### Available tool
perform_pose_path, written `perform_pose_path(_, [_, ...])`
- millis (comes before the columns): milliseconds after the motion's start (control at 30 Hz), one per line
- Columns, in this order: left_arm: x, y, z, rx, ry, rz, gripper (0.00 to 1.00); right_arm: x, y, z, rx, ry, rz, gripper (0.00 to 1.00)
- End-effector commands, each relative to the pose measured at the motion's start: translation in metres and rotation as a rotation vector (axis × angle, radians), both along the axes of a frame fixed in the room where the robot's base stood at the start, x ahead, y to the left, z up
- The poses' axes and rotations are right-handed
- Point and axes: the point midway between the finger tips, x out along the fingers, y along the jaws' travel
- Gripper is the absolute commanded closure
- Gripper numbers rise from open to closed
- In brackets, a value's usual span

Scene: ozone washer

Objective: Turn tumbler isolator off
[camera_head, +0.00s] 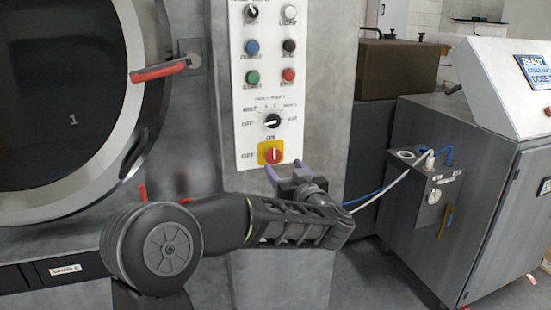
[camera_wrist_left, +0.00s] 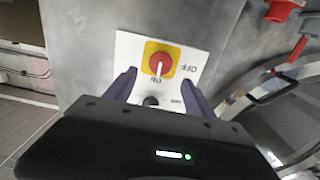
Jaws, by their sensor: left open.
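The tumbler isolator is a red rotary switch (camera_head: 275,155) on a yellow square plate at the bottom of the white control panel (camera_head: 248,125). In the left wrist view, the red switch (camera_wrist_left: 160,65) sits between my finger tips, and its pale pointer mark lines up with the "ON" label. An "OFF" label (camera_wrist_left: 190,69) is beside the plate. My left gripper (camera_head: 284,171) is open, just below the switch in the head view. Its two purple fingers also show in the left wrist view (camera_wrist_left: 160,85), apart, with nothing held. My right gripper is out of view.
The panel also carries a black selector knob (camera_head: 272,121) and several coloured buttons above the switch. A round machine door (camera_head: 140,100) with a red handle (camera_head: 158,72) is at left. A grey cabinet (camera_head: 450,170) with cables stands at right.

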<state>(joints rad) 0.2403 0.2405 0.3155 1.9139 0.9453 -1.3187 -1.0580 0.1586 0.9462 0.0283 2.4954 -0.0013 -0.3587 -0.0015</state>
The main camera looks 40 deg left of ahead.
Motion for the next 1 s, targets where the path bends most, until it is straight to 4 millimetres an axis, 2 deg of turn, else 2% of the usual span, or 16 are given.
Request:
perform_pose_path(500, [0.039, 0.056, -0.001, -0.001, 0.002, 0.001, 0.37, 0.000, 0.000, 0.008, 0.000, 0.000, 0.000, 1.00])
perform_pose_path(833, [0.042, 0.060, -0.001, 0.000, 0.001, -0.002, 0.37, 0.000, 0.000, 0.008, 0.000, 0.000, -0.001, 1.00])
perform_pose_path(1000, [0.042, 0.060, -0.001, 0.000, 0.001, -0.001, 0.49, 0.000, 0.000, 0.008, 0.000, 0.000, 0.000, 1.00])
